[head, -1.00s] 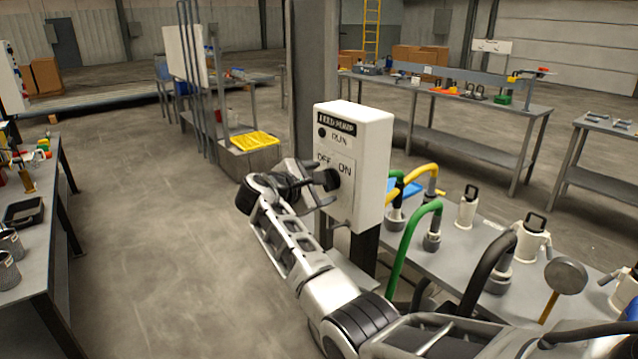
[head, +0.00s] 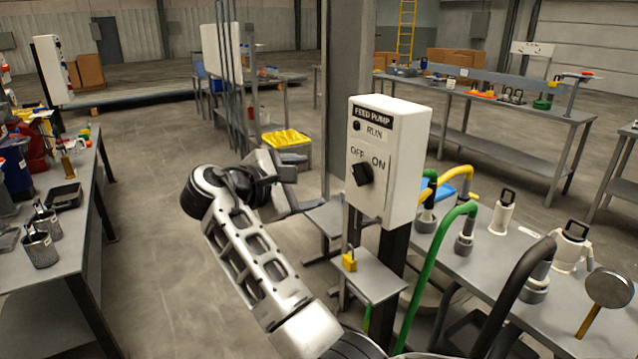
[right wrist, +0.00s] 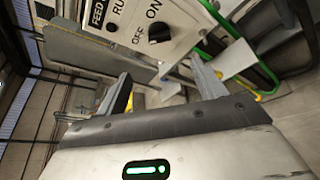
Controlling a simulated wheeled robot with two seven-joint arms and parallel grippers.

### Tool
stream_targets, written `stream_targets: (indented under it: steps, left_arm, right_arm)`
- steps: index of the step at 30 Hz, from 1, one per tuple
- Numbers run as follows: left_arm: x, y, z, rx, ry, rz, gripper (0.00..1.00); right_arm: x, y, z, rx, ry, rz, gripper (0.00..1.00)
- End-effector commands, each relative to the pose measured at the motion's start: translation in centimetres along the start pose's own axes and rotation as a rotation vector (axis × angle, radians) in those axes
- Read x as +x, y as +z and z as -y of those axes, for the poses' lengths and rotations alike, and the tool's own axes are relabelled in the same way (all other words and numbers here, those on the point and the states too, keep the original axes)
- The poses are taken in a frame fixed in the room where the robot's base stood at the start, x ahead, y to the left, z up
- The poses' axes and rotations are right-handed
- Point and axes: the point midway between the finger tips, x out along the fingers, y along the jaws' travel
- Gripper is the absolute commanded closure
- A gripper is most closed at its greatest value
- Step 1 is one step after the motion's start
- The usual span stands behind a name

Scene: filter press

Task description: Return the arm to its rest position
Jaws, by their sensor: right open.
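My right arm comes up from the bottom of the head view, and its gripper (head: 280,180) is to the left of the white feed pump box (head: 388,160), apart from it. In the right wrist view the two fingers (right wrist: 165,95) are spread with nothing between them. The box carries a black rotary knob (head: 362,174) below the labels OFF and ON; its exact setting is hard to read. The knob also shows in the right wrist view (right wrist: 159,33), beyond the fingers. My left gripper is not in view.
A bench with hoses, jugs and a mallet (head: 608,290) stands at right. A cluttered table (head: 75,235) stands at left.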

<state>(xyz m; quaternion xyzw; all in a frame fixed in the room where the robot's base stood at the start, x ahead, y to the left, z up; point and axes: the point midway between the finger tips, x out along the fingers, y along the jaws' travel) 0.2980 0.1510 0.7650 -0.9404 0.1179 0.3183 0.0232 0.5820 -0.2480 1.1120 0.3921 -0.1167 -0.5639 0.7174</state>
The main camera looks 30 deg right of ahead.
Motion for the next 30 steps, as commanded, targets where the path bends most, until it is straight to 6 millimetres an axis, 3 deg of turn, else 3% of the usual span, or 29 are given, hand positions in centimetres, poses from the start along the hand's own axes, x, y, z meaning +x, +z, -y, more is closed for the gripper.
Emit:
stream_targets:
  steps: [17, 20, 23, 25, 30]
  left_arm:
    - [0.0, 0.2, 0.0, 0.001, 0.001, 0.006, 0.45]
    - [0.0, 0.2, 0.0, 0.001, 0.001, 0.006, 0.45]
    - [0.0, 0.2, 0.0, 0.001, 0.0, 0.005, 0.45]
    - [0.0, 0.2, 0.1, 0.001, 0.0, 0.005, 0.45]
    - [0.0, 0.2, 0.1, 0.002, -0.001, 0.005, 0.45]
  right_arm:
    - [-0.6, 0.0, 0.0, 0.001, 0.0, -0.001, 0.31]
    - [-0.1, -0.9, 0.9, 0.005, 0.003, -0.023, 0.31]
    - [1.3, -3.6, 3.6, 0.032, 0.015, -0.103, 0.31]
    - [2.5, -6.4, 6.9, 0.075, 0.021, -0.201, 0.31]
    - [3.6, -13.1, 17.8, 0.277, -0.03, -0.518, 0.31]
